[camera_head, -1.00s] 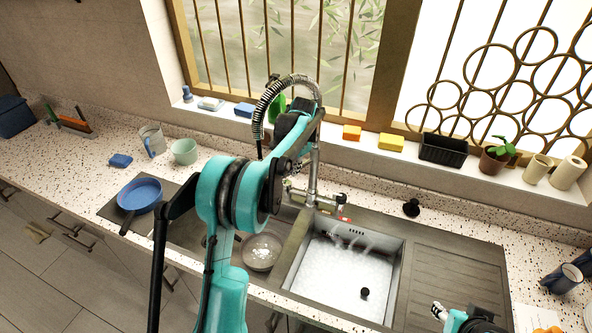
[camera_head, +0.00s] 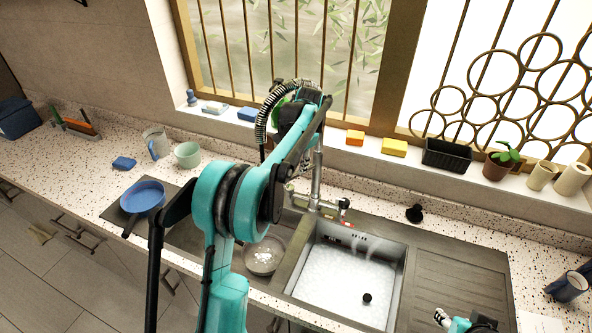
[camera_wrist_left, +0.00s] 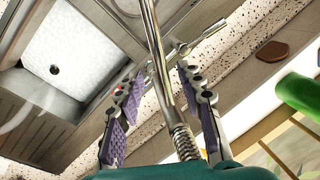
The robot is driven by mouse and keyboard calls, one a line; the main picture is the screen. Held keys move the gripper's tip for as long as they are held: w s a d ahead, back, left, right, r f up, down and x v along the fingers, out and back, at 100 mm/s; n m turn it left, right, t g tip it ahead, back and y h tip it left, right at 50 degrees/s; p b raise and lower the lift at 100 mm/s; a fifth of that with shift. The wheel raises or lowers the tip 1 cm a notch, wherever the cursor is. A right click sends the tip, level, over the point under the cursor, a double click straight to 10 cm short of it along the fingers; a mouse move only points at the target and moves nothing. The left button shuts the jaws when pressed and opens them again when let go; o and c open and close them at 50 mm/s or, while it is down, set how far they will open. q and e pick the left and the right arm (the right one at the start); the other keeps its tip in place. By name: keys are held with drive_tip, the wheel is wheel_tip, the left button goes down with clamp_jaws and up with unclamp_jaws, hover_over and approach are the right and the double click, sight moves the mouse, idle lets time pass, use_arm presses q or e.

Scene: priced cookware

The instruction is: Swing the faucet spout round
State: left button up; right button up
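The faucet's metal column (camera_head: 316,185) stands behind the sink, with its valves at the base. Its black-ringed spring spout (camera_head: 264,118) arches to the left at the top, partly hidden by my left arm. My left gripper (camera_wrist_left: 163,75) is open in the left wrist view, its purple-padded fingers on either side of the faucet pipe (camera_wrist_left: 157,55). Gaps show between pipe and fingers. The ringed spring (camera_wrist_left: 184,143) lies nearer the palm. In the head view the left fingers are mostly hidden by the wrist. My right gripper (camera_head: 440,316) is low at the right, too small to judge.
The sink basin (camera_head: 400,285) holds foamy water and a dark round object. A blue pan (camera_head: 143,194) lies left. Sponges, a black planter (camera_head: 446,156) and a potted plant (camera_head: 497,164) line the sill close behind the faucet.

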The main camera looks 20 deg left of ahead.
use_arm(q)
wheel_tip(320, 180, up, 7)
drive_tip(key=d, duration=0.1)
drive_tip(key=shift+s+d, duration=0.15)
drive_tip(key=shift+s, duration=0.2)
drive_tip(key=s+d+f+n+t+b, duration=0.1)
drive_tip(key=s+d+f+t+b, duration=0.15)
drive_tip(key=s+d+b, duration=0.35)
drive_tip(key=s+d+f+n+t+b, duration=0.1)
drive_tip(key=s+d+f+b, duration=0.2)
drive_tip(key=s, duration=0.5)
drive_tip(key=s+d+f+n+t+h+b, duration=0.1)
drive_tip(key=s+f+b, duration=0.3)
drive_tip(key=s+f, duration=0.4)
drive_tip(key=s+d+f+n+t+h+b, duration=0.1)
drive_tip(key=s+d+f+n+b, duration=0.1)
drive_tip(key=s+f+b, duration=0.3)
drive_tip(key=s+d+f, duration=0.1)
drive_tip(key=s+f, duration=0.3)
drive_tip(key=f, duration=0.2)
drive_tip(key=shift+d+t, duration=0.35)
drive_tip(key=shift+d, duration=0.05)
